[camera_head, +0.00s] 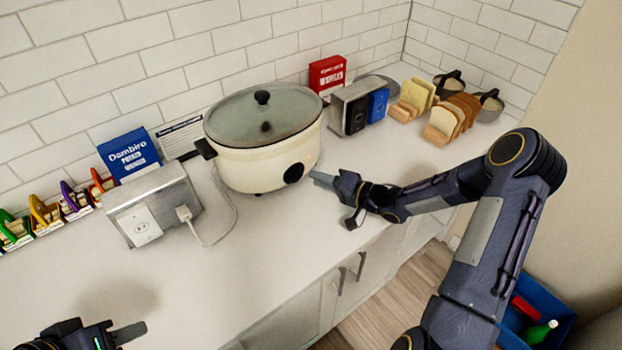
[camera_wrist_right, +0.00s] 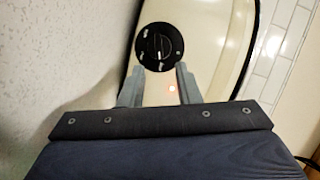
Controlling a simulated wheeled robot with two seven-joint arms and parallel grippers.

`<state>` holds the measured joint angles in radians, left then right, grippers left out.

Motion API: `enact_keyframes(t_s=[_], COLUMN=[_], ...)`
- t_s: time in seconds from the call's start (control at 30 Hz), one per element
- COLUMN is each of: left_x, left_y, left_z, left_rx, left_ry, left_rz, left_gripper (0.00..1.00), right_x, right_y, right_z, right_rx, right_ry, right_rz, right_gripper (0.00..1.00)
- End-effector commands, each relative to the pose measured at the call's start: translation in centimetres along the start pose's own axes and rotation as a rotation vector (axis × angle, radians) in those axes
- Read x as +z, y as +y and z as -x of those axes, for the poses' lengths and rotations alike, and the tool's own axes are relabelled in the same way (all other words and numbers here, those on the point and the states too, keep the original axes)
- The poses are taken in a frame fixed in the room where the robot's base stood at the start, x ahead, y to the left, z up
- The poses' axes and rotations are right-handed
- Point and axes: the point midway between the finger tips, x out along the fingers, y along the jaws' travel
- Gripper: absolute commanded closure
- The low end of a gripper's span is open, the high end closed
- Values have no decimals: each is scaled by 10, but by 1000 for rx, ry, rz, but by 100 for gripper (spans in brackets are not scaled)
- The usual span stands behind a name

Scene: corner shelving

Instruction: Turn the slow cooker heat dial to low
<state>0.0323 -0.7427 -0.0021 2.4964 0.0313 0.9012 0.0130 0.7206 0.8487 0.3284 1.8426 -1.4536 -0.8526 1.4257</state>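The slow cooker (camera_head: 250,165) is cream with a glass lid (camera_head: 262,112) and stands on the counter. Its round black heat dial (camera_head: 293,173) is low on the front. In the right wrist view the dial (camera_wrist_right: 160,47) has small white marks around its rim, too small to read, and lies just beyond the fingertips. A small orange-red light (camera_wrist_right: 172,88) shows near it. My right gripper (camera_head: 318,178) points at the dial from the right. In the wrist view the right gripper (camera_wrist_right: 158,75) is open and empty. My left gripper (camera_head: 125,333) is partly cut off at the lower left.
A metal outlet box (camera_head: 150,205) with a plugged-in white cord stands left of the cooker. A blue box (camera_head: 130,155), a red box (camera_head: 327,75), a toaster (camera_head: 352,106) and bread slices (camera_head: 455,112) line the wall. The front counter is clear.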

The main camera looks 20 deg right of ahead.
Motion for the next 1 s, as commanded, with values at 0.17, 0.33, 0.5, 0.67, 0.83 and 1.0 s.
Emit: enact_keyframes(t_s=[0.17,0.33,0.5,0.67,0.83,1.0], left_x=[3,4,4,4,4,4], left_y=[-3,-4,-3,-3,-3,-3], left_z=[-6,-8,-7,-7,-7,-7], left_rx=[0,0,0,0,0,0], left_ry=[0,0,0,0,0,0], left_rz=[0,0,0,0,0,0], left_gripper=[64,64,64,64,64,64], right_x=[0,1,1,1,0,-19], right_y=[2,0,0,0,-1,-14], right_z=[28,39,40,39,39,43], right_rx=[1,0,-1,0,4,142], right_ry=[2,-1,-1,-1,1,49], right_rz=[0,-1,-2,-1,4,129], right_gripper=[70,70,70,70,70,70])
